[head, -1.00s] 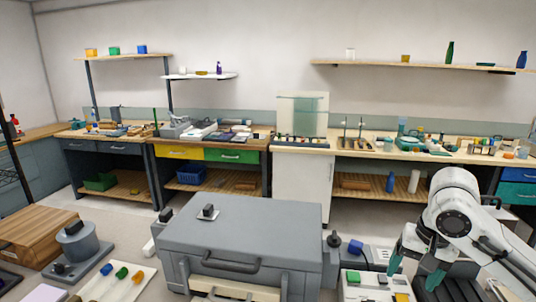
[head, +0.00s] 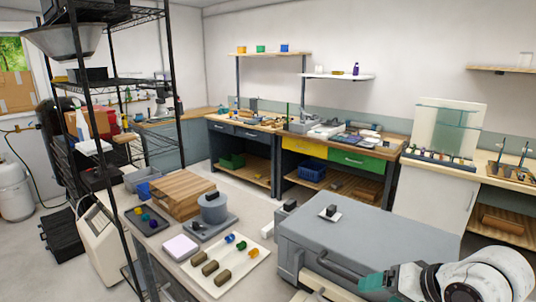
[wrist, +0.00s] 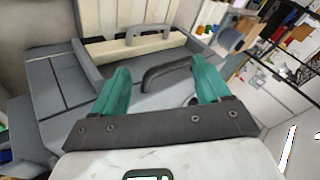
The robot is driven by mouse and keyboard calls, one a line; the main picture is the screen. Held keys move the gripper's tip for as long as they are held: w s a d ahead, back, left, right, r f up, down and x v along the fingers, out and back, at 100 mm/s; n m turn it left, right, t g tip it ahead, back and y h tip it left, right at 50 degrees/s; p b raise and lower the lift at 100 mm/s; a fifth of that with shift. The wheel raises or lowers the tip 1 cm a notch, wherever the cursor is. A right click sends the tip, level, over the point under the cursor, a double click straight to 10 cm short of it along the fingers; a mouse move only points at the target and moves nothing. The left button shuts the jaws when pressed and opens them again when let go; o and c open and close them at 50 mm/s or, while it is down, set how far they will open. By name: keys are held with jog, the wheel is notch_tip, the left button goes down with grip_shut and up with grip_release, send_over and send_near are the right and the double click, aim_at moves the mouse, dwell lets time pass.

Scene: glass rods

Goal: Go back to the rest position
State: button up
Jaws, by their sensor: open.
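My gripper (head: 372,283) is at the lower right of the head view, in front of the grey lidded box (head: 385,228) and close to its dark front handle (head: 338,268). In the wrist view my gripper (wrist: 160,76) shows two teal fingers spread wide apart with nothing held between them. A dark curved handle (wrist: 166,72) shows beyond and between the fingers; I cannot tell whether anything touches it. The white arm is partly cut off by the right edge of the head view.
A cream tray (head: 232,276) with coloured pieces and dark blocks lies left of the box. A black wire shelf rack (head: 90,110) rises at the left. Workbenches line the back wall.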

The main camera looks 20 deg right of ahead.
jog(key=s+a+f+n+g, duration=0.3)
jog(key=s+a+f, duration=0.2)
jog(key=a+f, duration=0.7)
jog(key=s+d+f+n+g+h+b, duration=0.1)
jog(key=s+f+n+g, duration=0.3)
jog(key=s+f, duration=0.8)
jog(key=s+h, duration=0.1)
jog(key=s, duration=0.3)
jog(key=shift+d+f, duration=0.2)
jog(key=shift+f, duration=0.1)
jog(key=shift+s, duration=0.1)
